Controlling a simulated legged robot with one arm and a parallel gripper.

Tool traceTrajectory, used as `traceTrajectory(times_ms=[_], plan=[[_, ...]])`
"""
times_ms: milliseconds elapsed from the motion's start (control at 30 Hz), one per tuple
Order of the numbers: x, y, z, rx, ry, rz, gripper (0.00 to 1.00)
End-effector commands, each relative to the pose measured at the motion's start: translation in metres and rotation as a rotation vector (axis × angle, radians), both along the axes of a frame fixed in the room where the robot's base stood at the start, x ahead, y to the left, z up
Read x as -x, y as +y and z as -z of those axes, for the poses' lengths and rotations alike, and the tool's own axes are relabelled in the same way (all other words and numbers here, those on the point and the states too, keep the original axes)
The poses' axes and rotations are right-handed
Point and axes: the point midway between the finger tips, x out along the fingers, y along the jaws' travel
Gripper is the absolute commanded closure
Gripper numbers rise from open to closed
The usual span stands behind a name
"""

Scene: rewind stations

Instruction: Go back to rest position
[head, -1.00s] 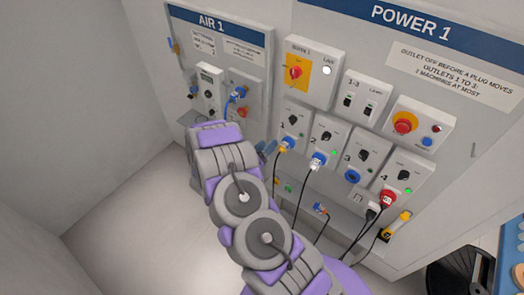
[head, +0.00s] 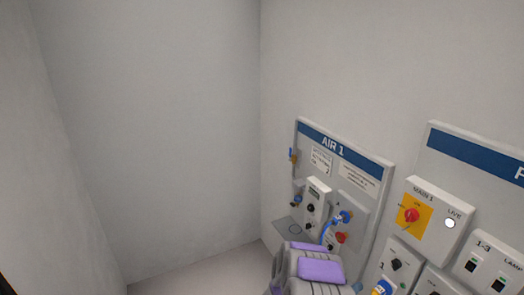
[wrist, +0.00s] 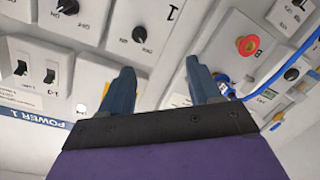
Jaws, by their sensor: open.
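My gripper (wrist: 162,88) is open and empty in the wrist view, with its two dark blue fingers apart in front of the panels. In the head view only my purple and grey arm shows at the bottom; the gripper is hidden. The POWER 1 panel (head: 450,142) is cut off at the right of the head view. The AIR 1 panel (head: 378,165) stands left of it, with a blue plug and hose (head: 341,218) in its lower part.
A yellow switch plate with a red knob (head: 411,215) is on the power panel. A red button (wrist: 247,45) and a blue hose (wrist: 285,72) lie beyond the right finger. Bare walls (head: 160,120) and free floor (head: 205,272) are at the left.

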Motion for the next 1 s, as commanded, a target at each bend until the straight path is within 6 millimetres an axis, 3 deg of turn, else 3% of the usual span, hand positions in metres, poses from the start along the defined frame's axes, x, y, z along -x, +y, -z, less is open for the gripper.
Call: traceTrajectory(times_ms=[167, 300, 500, 633, 767, 1000], plan=[[-0.043, 0.044, 0.007, -0.299, -0.062, -0.125, 0.37], [-0.069, 0.091, 0.002, -0.533, -0.076, -0.247, 0.37], [-0.08, 0.163, -0.022, -0.815, -0.039, -0.427, 0.37], [-0.069, 0.205, -0.043, -0.959, 0.022, -0.538, 0.37], [-0.045, 0.241, -0.064, -1.075, 0.111, -0.635, 0.37], [0.034, 0.279, -0.09, -1.211, 0.346, -0.748, 0.37]])
